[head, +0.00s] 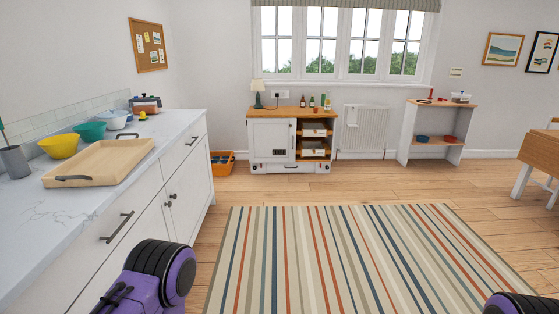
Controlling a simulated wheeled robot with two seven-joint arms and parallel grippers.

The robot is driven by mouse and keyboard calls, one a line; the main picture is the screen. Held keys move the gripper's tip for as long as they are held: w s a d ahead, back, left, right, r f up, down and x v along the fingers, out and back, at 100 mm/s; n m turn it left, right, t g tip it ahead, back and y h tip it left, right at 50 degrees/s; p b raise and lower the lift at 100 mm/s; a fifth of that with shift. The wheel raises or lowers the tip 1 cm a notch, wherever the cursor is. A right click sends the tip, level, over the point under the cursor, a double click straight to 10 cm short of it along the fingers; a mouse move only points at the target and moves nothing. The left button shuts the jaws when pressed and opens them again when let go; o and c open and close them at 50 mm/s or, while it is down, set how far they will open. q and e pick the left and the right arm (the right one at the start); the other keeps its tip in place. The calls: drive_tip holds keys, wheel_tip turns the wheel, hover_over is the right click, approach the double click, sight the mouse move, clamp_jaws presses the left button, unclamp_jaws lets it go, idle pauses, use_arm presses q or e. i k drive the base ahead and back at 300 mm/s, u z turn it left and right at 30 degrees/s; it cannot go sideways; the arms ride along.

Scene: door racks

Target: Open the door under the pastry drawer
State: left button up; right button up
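A white counter unit (150,196) runs along the left side. Its front has a near drawer (112,232) with a dark bar handle and a far drawer (190,146) with a similar handle. Below them are a near door (140,250) and a far door (190,190), with two dark knobs close together where they meet. Both doors look shut. I see no label telling which drawer is the pastry drawer. Neither gripper is in view; only purple and black parts of my arms show at the bottom edge, the left one hiding part of the lower cabinet front.
A wooden tray (69,179), bowls and a utensil pot (15,161) stand on the counter. A striped rug (370,255) covers open floor. A small cabinet (270,134), an orange crate (221,168), a radiator (366,130) and a shelf (408,135) line the back; a table stands right.

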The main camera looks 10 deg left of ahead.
sight(190, 190)
drive_tip(key=i, duration=3.5)
drive_tip(key=u, duration=1.8)
